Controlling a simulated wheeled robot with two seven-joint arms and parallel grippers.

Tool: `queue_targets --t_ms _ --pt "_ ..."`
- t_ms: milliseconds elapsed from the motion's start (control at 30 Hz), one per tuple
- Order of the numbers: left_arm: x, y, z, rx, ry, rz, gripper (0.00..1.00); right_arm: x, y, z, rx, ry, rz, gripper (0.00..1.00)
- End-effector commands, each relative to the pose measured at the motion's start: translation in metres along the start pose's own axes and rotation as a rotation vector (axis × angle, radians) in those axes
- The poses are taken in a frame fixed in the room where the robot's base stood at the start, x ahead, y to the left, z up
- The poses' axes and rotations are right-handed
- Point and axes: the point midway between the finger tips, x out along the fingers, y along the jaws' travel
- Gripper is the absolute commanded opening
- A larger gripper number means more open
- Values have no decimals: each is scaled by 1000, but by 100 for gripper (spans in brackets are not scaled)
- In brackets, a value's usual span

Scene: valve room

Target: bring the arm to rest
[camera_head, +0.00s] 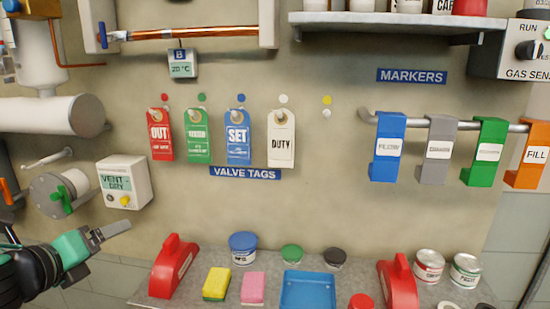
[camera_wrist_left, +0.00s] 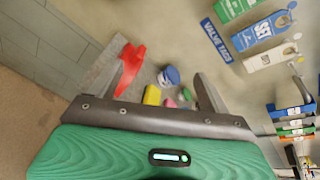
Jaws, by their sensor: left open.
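My left gripper (camera_head: 112,231) comes in from the lower left in the head view, in front of the wall and left of the bench. Its green body and grey fingers point up and right. In the left wrist view the two fingers of the left gripper (camera_wrist_left: 170,85) stand apart with nothing held between them. The bench things seen between them lie farther off. My right gripper is in neither view.
A grey bench (camera_head: 150,302) bears red holders (camera_head: 174,266), sponges, a blue tray (camera_head: 308,288) and cans. A white box (camera_head: 124,183) and a green-handled valve (camera_head: 62,196) are near my gripper. Valve tags (camera_head: 238,138) and markers (camera_head: 388,148) hang on the wall.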

Motion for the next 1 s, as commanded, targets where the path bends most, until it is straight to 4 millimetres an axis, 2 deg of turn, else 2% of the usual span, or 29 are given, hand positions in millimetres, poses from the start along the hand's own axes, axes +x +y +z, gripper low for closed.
queue_targets --t_ms 33,200,500,767,1000 --pt "7 7 -15 -79 15 5 81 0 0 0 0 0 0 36" --pt "23 29 -56 -330 39 47 81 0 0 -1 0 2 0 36" --pt "36 69 -136 -784 53 177 81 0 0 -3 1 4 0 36" --pt "29 102 -212 -1181 27 349 81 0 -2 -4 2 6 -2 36" --pt "9 128 -284 -1539 -43 556 81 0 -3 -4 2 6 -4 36"
